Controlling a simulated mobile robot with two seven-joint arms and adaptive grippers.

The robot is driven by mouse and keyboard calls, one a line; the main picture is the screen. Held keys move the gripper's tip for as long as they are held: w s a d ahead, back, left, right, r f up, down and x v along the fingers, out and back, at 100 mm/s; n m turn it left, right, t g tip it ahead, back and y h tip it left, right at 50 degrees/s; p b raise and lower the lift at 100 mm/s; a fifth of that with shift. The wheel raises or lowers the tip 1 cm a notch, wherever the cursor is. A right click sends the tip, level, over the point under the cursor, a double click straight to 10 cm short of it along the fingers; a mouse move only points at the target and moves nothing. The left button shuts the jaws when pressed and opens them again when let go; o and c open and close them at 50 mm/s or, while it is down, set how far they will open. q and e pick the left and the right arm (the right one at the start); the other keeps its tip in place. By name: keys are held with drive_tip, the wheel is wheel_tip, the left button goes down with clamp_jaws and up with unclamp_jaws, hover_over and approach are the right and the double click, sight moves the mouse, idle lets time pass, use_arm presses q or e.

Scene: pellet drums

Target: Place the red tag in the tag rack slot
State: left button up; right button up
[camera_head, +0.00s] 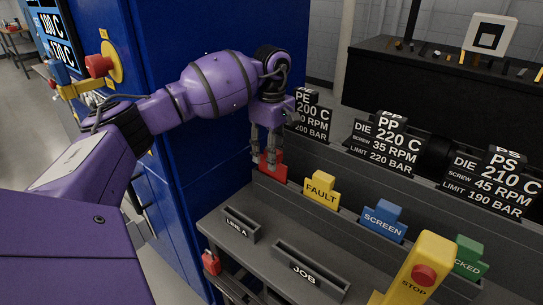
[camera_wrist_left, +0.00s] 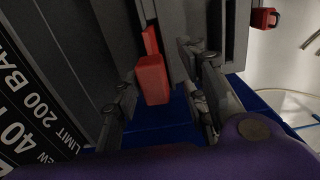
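The red tag (camera_head: 275,172) stands at the left end of the dark rack (camera_head: 330,218), its upper part partly hidden by my gripper in the head view. My left gripper (camera_head: 267,158) points down over it. In the left wrist view the red tag (camera_wrist_left: 153,80) lies between the two spread fingers of my left gripper (camera_wrist_left: 160,88), with a gap visible on each side. A yellow FAULT tag (camera_head: 321,190), a blue SCREEN tag (camera_head: 382,222) and a green tag (camera_head: 468,258) stand along the same rack. My right gripper is not in view.
Holders labelled LINE A (camera_head: 241,224) and JOB (camera_head: 310,270) sit on the lower shelf. A yellow stop box (camera_head: 421,270) stands at front right. Black sign plates (camera_head: 388,147) line the back. A blue cabinet (camera_head: 190,70) rises at left. A red padlock (camera_head: 211,263) hangs below the shelf.

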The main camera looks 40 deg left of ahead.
use_arm(q)
wheel_tip(320, 180, up, 11)
drive_tip(key=shift+b, duration=0.4)
